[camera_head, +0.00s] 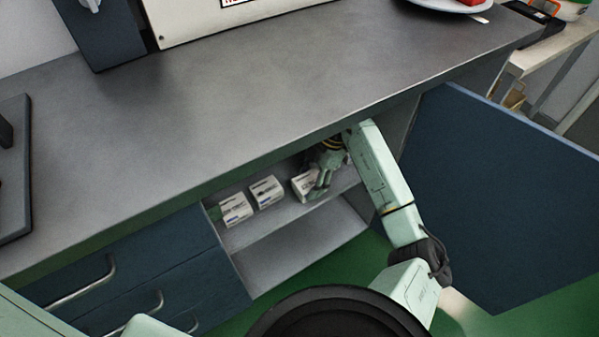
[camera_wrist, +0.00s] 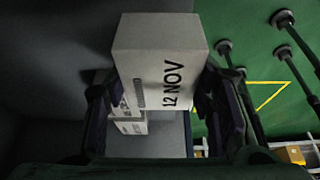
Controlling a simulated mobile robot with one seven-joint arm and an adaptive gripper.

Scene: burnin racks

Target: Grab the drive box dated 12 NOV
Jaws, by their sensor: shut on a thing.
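The drive box (camera_wrist: 160,58) is white and reads "12 NOV" on the face toward the wrist camera. My gripper (camera_wrist: 165,112) is shut on it, with one dark finger on each side. In the head view my gripper (camera_head: 322,180) is inside the open cupboard, at the rightmost white box (camera_head: 303,184) on the upper shelf. Two other white boxes stand to its left, a middle box (camera_head: 267,191) and a left box (camera_head: 235,209). Their print is too small to read. Whether the held box touches the shelf cannot be told.
The grey worktop (camera_head: 200,120) overhangs the cupboard close above my gripper. The blue cupboard door (camera_head: 500,190) stands open to the right of my arm. Blue drawers (camera_head: 150,270) with handles are at the left. The lower shelf (camera_head: 300,245) looks empty.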

